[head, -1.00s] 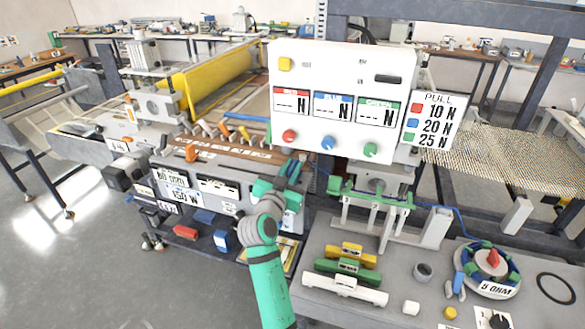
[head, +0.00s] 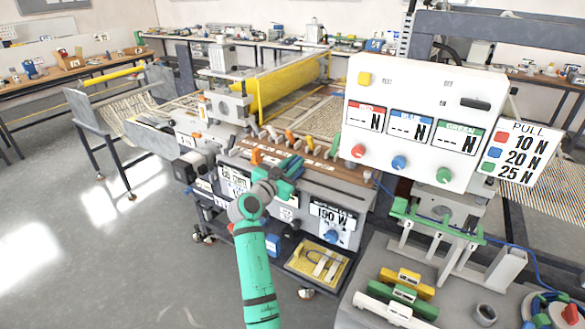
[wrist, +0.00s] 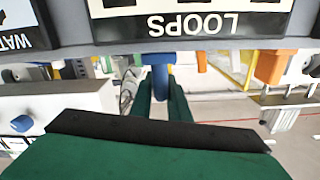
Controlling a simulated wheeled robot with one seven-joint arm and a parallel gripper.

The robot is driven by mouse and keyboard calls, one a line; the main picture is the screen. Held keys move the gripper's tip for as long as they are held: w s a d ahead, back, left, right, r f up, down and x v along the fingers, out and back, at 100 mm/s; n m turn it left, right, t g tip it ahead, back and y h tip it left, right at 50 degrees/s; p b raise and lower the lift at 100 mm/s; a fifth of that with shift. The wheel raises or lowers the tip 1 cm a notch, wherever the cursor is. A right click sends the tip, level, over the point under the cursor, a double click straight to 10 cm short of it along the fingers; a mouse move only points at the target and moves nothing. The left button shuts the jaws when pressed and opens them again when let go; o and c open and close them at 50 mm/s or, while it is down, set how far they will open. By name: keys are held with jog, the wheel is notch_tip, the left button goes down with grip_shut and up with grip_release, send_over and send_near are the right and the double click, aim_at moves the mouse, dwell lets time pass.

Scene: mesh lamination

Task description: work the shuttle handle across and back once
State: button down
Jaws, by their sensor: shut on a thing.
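My gripper (head: 287,170) is at the front of the long machine with the brown top strip (head: 300,152). In the wrist view my gripper (wrist: 160,88) has its two green fingers shut around a blue handle (wrist: 160,72). The handle sticks out below a grey edge with an upside-down LOOPS label. I cannot tell from a label whether it is the shuttle handle. In the head view the gripper hides it. An orange handle (head: 256,157) stands just left of my gripper; an orange part also shows in the wrist view (wrist: 270,66), apart from the fingers.
A white panel (head: 420,100) with coloured knobs stands to the right. A bench with yellow, green and white blocks (head: 400,295) is at the lower right. A yellow tray (head: 318,263) lies below the machine. The floor at the left is clear.

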jog(key=a, duration=0.1)
jog(key=w+a, duration=0.1)
jog(key=shift+w+a, duration=0.2)
jog(key=shift+a, duration=0.1)
jog(key=shift+w+a, duration=0.25)
jog(key=shift+w, duration=0.05)
jog(key=shift+r, duration=0.1)
jog(key=c, duration=1.7)
grip_release()
jog(key=shift+a, duration=0.1)
jog(key=shift+s, duration=0.15)
jog(key=v, duration=1)
jog(key=shift+s+a, duration=0.1)
jog(key=shift+s, duration=0.05)
